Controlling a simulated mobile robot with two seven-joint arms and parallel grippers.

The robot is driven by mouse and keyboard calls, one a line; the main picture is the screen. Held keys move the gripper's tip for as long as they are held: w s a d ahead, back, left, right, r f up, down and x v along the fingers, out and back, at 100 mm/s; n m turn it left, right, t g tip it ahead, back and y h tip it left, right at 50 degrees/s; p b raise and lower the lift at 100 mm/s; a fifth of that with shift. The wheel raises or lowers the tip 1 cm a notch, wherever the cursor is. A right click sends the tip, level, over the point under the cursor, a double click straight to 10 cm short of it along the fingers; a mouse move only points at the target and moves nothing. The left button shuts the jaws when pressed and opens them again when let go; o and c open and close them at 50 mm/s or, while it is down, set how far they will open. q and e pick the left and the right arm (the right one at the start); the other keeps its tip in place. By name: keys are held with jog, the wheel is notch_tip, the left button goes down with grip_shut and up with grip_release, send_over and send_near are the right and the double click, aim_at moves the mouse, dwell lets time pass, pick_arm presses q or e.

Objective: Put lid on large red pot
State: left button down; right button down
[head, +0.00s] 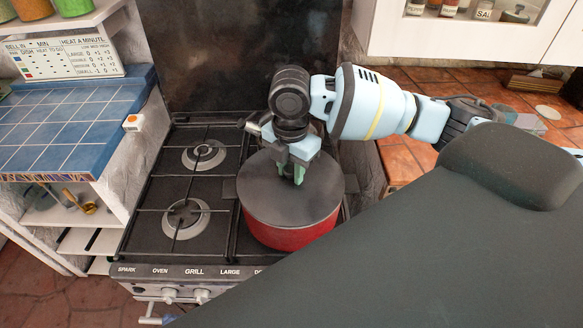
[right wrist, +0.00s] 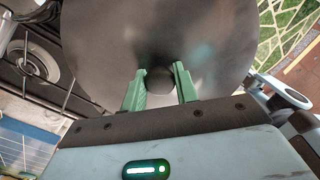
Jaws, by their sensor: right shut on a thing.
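The large red pot (head: 290,237) stands on the right side of the stove, and its red wall shows below the lid. The dark grey lid (head: 265,205) lies over the pot's top and covers the opening. In the right wrist view the lid (right wrist: 110,40) fills the upper middle, with its round black knob (right wrist: 159,80) between the green fingers. My right gripper (head: 299,174) points down at the lid's centre and is shut on the knob. Whether the lid is fully seated on the rim cannot be told. My left gripper is not in view.
The black stove (head: 205,238) has two free burners left of the pot. A blue tiled counter (head: 75,125) stands at the left with a small orange-and-white timer (head: 133,122) at its edge. A white wall shelf (head: 400,45) hangs at the upper right.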

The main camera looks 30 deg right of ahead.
jog(key=c, duration=0.5)
grip_release()
jog(key=shift+r, duration=3.5)
